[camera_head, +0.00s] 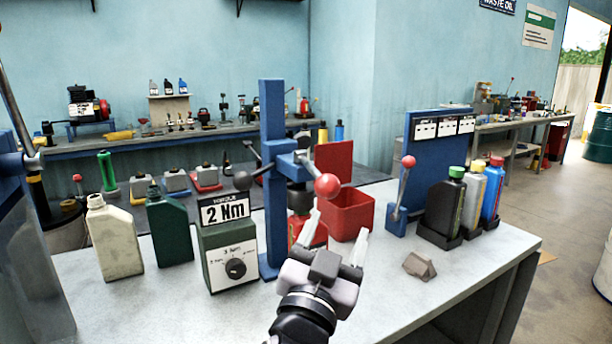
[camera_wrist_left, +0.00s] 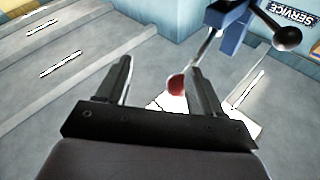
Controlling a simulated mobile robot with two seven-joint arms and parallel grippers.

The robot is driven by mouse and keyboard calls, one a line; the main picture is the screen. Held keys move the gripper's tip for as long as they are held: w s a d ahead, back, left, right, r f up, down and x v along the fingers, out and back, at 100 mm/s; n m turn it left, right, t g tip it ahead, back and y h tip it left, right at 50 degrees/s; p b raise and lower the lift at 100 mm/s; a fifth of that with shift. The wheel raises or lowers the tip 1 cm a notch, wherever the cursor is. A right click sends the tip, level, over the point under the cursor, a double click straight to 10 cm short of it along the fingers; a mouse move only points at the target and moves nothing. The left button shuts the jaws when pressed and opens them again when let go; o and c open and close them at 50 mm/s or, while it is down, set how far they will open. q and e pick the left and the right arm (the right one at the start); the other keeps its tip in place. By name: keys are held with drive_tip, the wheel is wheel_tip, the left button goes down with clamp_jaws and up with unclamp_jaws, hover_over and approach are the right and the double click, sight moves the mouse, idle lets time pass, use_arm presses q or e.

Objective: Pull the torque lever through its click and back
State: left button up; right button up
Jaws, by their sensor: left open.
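The torque lever is a bar through the head of a blue post (camera_head: 272,200), with a red ball (camera_head: 327,186) at its near right end and a black ball (camera_head: 242,180) at its left end. A torque box (camera_head: 230,250) beside the post reads 2 Nm. My left gripper (camera_head: 338,226) is open and empty just below the red ball. In the left wrist view the red ball (camera_wrist_left: 176,84) shows between the open fingers (camera_wrist_left: 160,68), partly behind the right one. I cannot tell the depth gap. My right gripper is out of view.
A cream jug (camera_head: 114,240) and a green jug (camera_head: 169,230) stand left of the torque box. A red bin (camera_head: 348,212) is behind my gripper. A second lever with a red ball (camera_head: 408,161), several bottles and a grey block (camera_head: 420,267) are to the right.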

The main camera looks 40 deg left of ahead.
sight(330, 179)
use_arm(q)
drive_tip(key=r, duration=0.1)
drive_tip(key=s+a+r+n+y, duration=0.1)
drive_tip(key=r+n+y, duration=0.1)
drive_tip(key=shift+s+a+r, duration=0.2)
drive_tip(key=shift+s+r, duration=0.05)
drive_tip(key=shift+r, duration=0.05)
drive_tip(key=shift+a+r+y, duration=0.1)
drive_tip(key=shift+r+y, duration=0.3)
drive_tip(key=p+x, duration=0.2)
drive_tip(key=x, duration=0.3)
drive_tip(key=shift+w+a+r, duration=0.1)
drive_tip(key=shift+w, duration=0.2)
drive_tip(key=shift+w+a+r+p, duration=0.1)
drive_tip(key=shift+w+a+p, duration=0.15)
drive_tip(key=shift+w+p, duration=0.2)
clamp_jaws()
